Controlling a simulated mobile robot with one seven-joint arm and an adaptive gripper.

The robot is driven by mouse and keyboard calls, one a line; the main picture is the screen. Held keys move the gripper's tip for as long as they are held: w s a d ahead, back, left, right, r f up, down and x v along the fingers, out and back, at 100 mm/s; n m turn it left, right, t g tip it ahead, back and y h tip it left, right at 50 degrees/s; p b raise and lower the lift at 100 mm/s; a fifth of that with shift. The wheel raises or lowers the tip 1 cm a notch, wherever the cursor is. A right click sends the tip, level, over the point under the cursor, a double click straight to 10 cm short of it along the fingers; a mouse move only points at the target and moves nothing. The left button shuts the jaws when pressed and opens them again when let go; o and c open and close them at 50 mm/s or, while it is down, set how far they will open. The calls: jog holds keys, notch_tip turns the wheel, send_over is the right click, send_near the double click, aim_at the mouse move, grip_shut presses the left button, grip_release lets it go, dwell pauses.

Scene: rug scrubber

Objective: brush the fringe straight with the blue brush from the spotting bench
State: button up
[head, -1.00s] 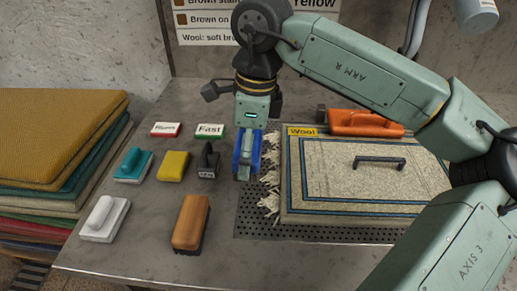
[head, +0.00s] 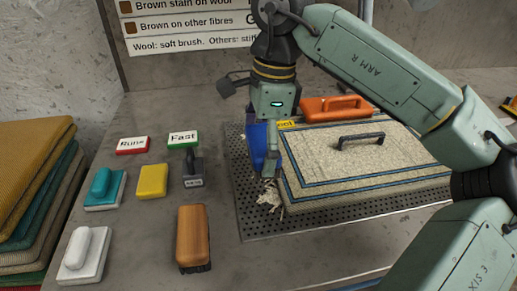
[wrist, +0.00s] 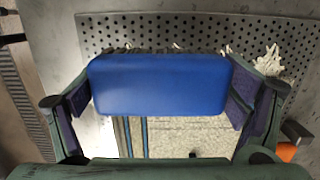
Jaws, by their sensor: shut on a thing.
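My gripper (head: 276,160) is shut on the blue brush (head: 258,146), which sits at the left edge of the rug (head: 405,165). In the wrist view the blue brush (wrist: 160,84) fills the space between both fingers, with dark bristles just showing along its far edge. The cream fringe (head: 270,197) shows in front of the brush as loose, tangled strands. More fringe strands (wrist: 268,60) show at the upper right in the wrist view. The brush and gripper hide the rest of the fringe. Whether the bristles touch the fringe is hard to tell.
The rug lies on a perforated plate (head: 246,212), with a black handle (head: 361,141) on top and an orange tool (head: 335,107) behind. To the left stand a wooden brush (head: 193,236), a dark stamp (head: 193,168), a yellow block (head: 152,181), and teal (head: 104,188) and white (head: 83,254) brushes.

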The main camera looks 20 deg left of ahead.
jog(key=shift+d+f, duration=0.1)
jog(key=shift+f, duration=0.15)
jog(key=shift+f+b, duration=1.55)
jog(key=shift+f, duration=0.25)
jog(key=shift+r, duration=0.1)
